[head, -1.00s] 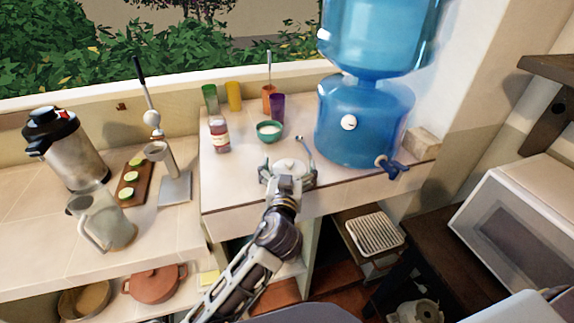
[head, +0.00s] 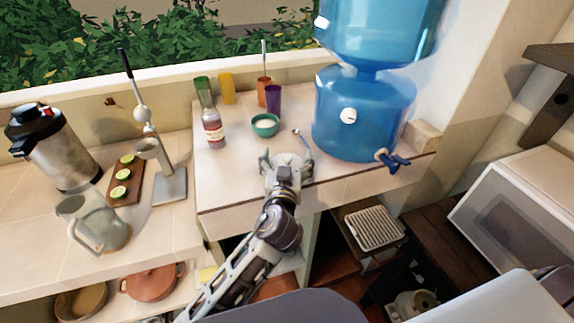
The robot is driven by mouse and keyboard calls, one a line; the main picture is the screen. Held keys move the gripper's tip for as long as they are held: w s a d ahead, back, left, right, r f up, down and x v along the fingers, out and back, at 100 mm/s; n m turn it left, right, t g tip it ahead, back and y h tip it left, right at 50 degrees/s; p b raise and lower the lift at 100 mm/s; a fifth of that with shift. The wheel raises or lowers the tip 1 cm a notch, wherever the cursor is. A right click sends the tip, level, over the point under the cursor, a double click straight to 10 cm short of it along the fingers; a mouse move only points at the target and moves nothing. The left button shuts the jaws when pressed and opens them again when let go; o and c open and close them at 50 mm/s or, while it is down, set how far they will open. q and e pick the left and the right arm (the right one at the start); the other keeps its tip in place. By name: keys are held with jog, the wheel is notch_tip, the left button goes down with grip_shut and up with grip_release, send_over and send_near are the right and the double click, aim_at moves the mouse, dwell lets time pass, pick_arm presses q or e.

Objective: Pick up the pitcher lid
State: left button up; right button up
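The pitcher lid (head: 290,159) is a small, pale, round piece lying on the white counter near its front edge, partly hidden by my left gripper. My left gripper (head: 286,162) reaches in from the front, with its fingers spread to either side of the lid. Whether the fingers touch it cannot be made out. The clear pitcher (head: 93,222) stands without a lid on the tiled counter at the left. My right gripper is not in view.
A thin utensil (head: 302,141) lies just beyond the lid. A green bowl (head: 265,125), a bottle (head: 213,133) and several coloured cups stand behind. The blue water dispenser (head: 362,118) stands close on the right. The counter's left front is clear.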

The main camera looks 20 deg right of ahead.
aim_at(287, 157)
pick_arm(q)
jog(key=shift+c, duration=1.5)
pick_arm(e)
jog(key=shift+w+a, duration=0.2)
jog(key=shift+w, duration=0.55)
pick_arm(q)
jog(key=shift+r, duration=0.15)
jog(key=shift+r, duration=0.45)
notch_tip(287, 157, up, 3)
jog(key=shift+r, duration=0.1)
notch_tip(287, 157, up, 5)
jog(key=shift+f, duration=0.2)
jog(key=shift+r, duration=0.55)
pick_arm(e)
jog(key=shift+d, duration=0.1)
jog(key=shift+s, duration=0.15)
